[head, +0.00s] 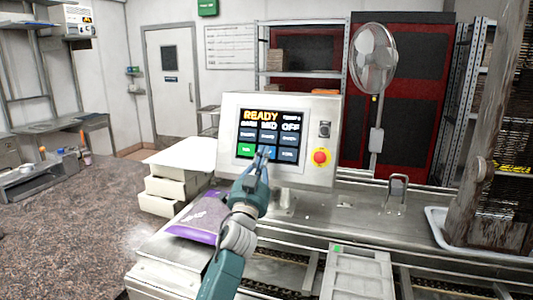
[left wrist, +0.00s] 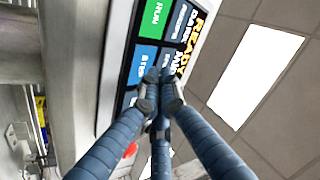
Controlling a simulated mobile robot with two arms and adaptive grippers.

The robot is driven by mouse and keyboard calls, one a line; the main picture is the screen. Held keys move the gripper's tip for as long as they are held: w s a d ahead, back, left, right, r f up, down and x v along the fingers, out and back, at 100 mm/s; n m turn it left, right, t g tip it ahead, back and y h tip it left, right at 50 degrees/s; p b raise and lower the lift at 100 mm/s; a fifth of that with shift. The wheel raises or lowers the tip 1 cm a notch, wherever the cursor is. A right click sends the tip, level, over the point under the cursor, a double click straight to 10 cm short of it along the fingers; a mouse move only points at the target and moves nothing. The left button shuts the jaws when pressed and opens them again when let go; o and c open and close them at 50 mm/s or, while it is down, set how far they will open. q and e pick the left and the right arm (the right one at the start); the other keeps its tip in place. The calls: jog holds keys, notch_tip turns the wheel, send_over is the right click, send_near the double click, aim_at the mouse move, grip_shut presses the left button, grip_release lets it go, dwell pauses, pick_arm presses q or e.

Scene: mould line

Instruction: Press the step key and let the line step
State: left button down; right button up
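The control panel (head: 229,112) has a lit screen reading READY in orange, with MID and OFF below it. In the left wrist view, the blue step key (left wrist: 143,63) is beside the green RUN key (left wrist: 154,18); RUN also shows in the head view (head: 245,150). My left gripper (head: 265,153) is in front of the lower middle of the screen and partly hides the step key. In the left wrist view its fingertips (left wrist: 160,76) are drawn together with nothing between them, over the keys beside STEP. I cannot tell whether they touch the screen. My right gripper is not in view.
A purple-and-grey bag (head: 199,217) lies on the bench below. A metal mould (head: 359,272) is on the line in front. A fan (head: 374,60) stands behind.

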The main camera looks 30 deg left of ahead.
pick_arm(q)
jog(key=shift+w+f, duration=0.1)
dwell(0.7)
jog(key=shift+w+a+b, duration=0.1)
jog(key=shift+w+b, duration=0.2)
jog(key=shift+w+f+b, duration=0.1)
jog(key=shift+w+b, duration=0.1)
jog(key=shift+b, duration=0.1)
dwell(0.5)
jog(key=shift+s, duration=0.1)
dwell(0.3)
jog(key=shift+s+r+p, duration=0.2)
jog(key=shift+s+p, duration=0.15)
jog(key=shift+p, duration=0.15)
jog(key=shift+s, duration=0.2)
